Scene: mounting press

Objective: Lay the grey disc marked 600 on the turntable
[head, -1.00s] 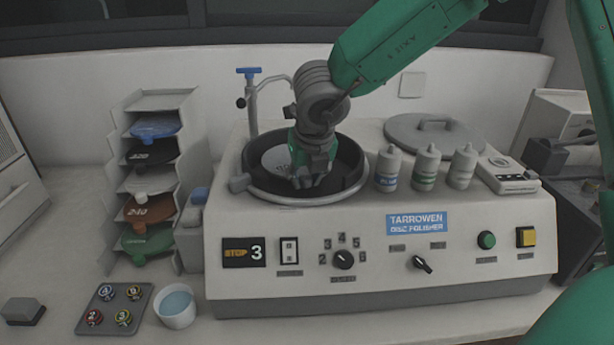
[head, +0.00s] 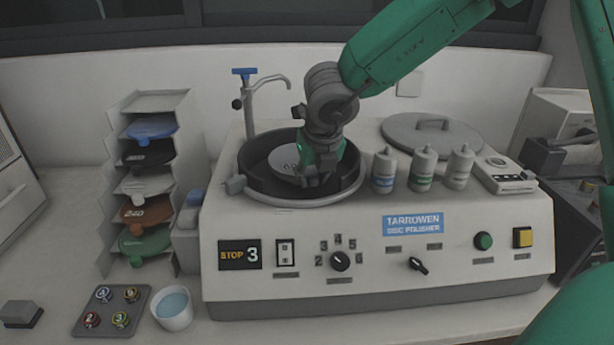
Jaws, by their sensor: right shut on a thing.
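A grey disc (head: 284,158) is inside the dark round bowl of the polisher, over the turntable; its marking is too small and partly covered to read. My right gripper (head: 316,182) reaches down into the bowl and is shut on the disc's near right edge. The gripper hides part of the disc. I cannot tell whether the disc lies flat on the turntable or is just above it. The turntable's face is mostly hidden by the disc and gripper; the bowl's rim (head: 262,195) shows around them. My left gripper is not in view.
A rack (head: 118,215) at the left holds several coloured discs, a pale one among them. A tap (head: 248,100) stands behind the bowl. Three bottles (head: 421,170) and a round lid (head: 430,140) sit right of it. A water cup (head: 172,308) stands in front.

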